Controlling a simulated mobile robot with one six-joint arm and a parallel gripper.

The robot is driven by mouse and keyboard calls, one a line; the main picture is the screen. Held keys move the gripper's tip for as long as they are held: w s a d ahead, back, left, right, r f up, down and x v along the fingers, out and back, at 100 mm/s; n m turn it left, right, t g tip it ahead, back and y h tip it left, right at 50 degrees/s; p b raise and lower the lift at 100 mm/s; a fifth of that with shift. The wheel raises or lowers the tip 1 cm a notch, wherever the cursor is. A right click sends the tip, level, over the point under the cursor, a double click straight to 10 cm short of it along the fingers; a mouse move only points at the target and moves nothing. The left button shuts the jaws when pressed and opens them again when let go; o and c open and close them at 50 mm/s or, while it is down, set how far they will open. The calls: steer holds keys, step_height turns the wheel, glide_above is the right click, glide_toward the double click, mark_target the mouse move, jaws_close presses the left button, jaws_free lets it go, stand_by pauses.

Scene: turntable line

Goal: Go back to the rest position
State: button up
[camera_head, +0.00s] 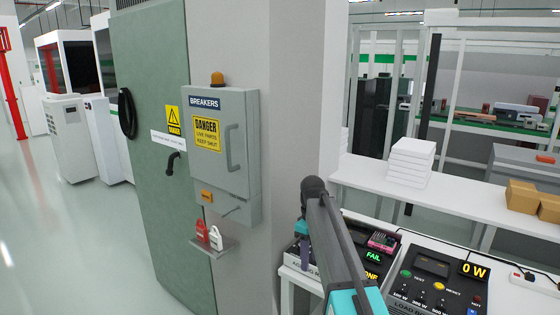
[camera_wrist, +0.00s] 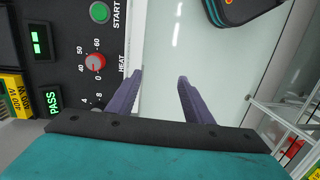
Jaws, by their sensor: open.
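My gripper (camera_wrist: 159,78) shows in the wrist view with its two purple fingers apart and nothing between them. Pale floor or a pale surface lies beyond the fingers. A black control panel (camera_wrist: 60,75) fills the left of that view, beside the left finger. In the head view my arm reaches up from the bottom edge, in front of the bench with the test boxes. A small purple part shows beside the arm there, but the fingers are not clear.
The grey breaker box (camera_head: 222,140) is on the pillar left of my arm. The load box (camera_head: 440,275) stands on the white bench at the right. White boxes (camera_head: 411,160) and cartons (camera_head: 522,195) sit on a white table behind. Open floor (camera_head: 70,240) lies at the left.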

steer(key=s+d+f+g, duration=0.1)
steer(key=s+d+f, duration=0.1)
steer(key=s+f, duration=0.6)
steer(key=s+d+f+m+g, duration=0.15)
steer(key=s+f, duration=0.35)
steer(key=f, duration=0.7)
steer(key=s+d+f+g, duration=0.1)
steer(key=s+f+g, duration=0.1)
steer(key=s+f, duration=0.6)
steer(key=s+d+f+m, duration=0.1)
steer(key=s+f+m, duration=0.3)
steer(key=s+f, duration=0.5)
steer(key=s+d+f+m, duration=0.1)
steer(key=s+f+m, duration=0.4)
steer(key=s, duration=1.3)
steer(key=shift+s+d+f, duration=0.2)
steer(key=shift+d+f, duration=0.1)
steer(key=shift+f, duration=2.1)
